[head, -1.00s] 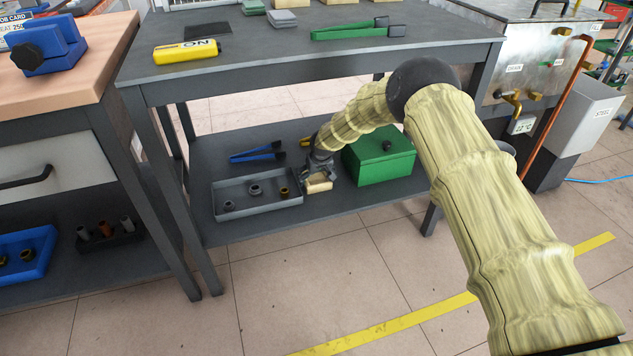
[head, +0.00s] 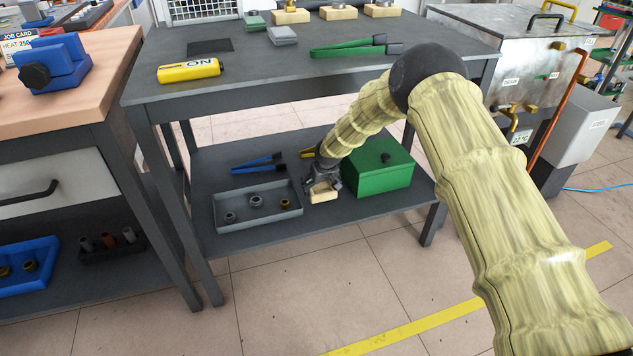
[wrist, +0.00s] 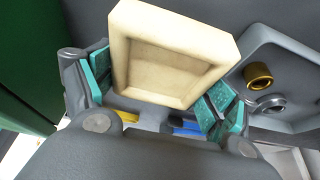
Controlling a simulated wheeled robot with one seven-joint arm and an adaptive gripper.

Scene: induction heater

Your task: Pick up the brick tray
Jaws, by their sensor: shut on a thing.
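The brick tray (wrist: 165,55) is a cream block with a shallow square recess, seen close up in the wrist view. It also shows in the head view (head: 324,196), between the grey tray and the green box on the lower shelf. My gripper (wrist: 158,85) is shut on the brick tray, with its teal finger pads on either side of it. In the head view my gripper (head: 322,184) is low over the shelf. I cannot tell whether the brick tray is clear of the shelf.
A grey tray (head: 238,222) with several small metal parts stands left of my gripper. A green box (head: 380,172) stands close on the right. Blue tongs (head: 257,163) lie behind. The tabletop (head: 270,65) overhangs the shelf (head: 270,234), whose front strip is clear.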

